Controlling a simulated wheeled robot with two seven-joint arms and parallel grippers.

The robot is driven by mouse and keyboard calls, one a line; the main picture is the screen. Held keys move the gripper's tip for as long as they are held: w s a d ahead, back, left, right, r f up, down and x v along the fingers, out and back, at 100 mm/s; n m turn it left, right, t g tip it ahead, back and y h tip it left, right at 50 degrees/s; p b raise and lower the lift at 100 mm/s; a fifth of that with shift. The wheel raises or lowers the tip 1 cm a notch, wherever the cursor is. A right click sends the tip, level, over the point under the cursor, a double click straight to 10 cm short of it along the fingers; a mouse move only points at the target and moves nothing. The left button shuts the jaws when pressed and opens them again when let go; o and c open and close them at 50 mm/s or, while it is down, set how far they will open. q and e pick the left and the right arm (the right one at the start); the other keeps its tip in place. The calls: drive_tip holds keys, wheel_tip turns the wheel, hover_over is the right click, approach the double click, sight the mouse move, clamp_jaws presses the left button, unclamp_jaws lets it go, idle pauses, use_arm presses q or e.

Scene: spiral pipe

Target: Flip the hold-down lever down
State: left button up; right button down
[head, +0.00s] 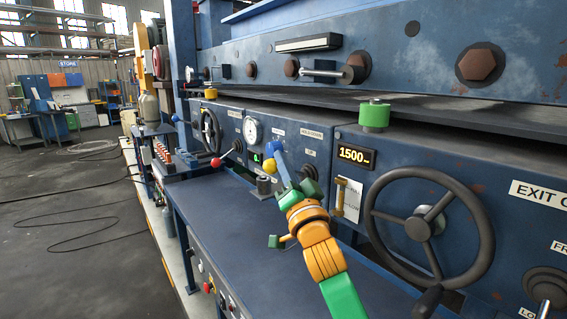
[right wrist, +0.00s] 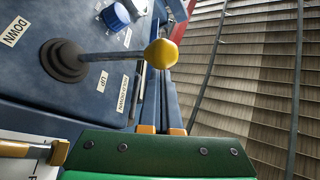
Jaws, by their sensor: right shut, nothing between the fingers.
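The hold-down lever is a grey rod with a yellow knob (head: 269,166) on the front panel. In the right wrist view, its rod (right wrist: 105,55) sticks out from a black boot (right wrist: 63,60) between the DOWN (right wrist: 14,32) and UP (right wrist: 102,82) labels. The yellow knob (right wrist: 161,53) is just at the tips of my right fingers in that view. My right gripper (head: 281,160) is shut and empty, its blue fingers beside the knob in the head view. I cannot tell whether they touch it. My left gripper is out of view.
A large black handwheel (head: 430,228) stands right of my right arm, below a 1500 display (head: 356,155). A red-knobbed lever (head: 216,162) and a gauge (head: 253,131) are to the left. The blue bench top (head: 205,205) below is mostly clear.

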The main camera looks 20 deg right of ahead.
drive_tip(key=shift+a+f+n+y, duration=0.15)
drive_tip(key=shift+f+n+y, duration=0.2)
drive_tip(key=shift+n+y, duration=0.05)
drive_tip(key=shift+s+f+n+b, duration=0.1)
drive_tip(key=shift+f+n+b, duration=0.05)
drive_tip(key=shift+n+b, duration=0.2)
wheel_tip(320, 180, down, 9)
drive_tip(key=n+g+y+b, duration=0.1)
drive_tip(key=n+y+b, duration=0.4)
drive_tip(key=n+y, duration=0.3)
drive_tip(key=shift+a+n+g+y, duration=0.4)
drive_tip(key=shift+a+n, duration=0.05)
drive_tip(key=shift+n, duration=1.9)
drive_tip(key=shift+s, duration=0.15)
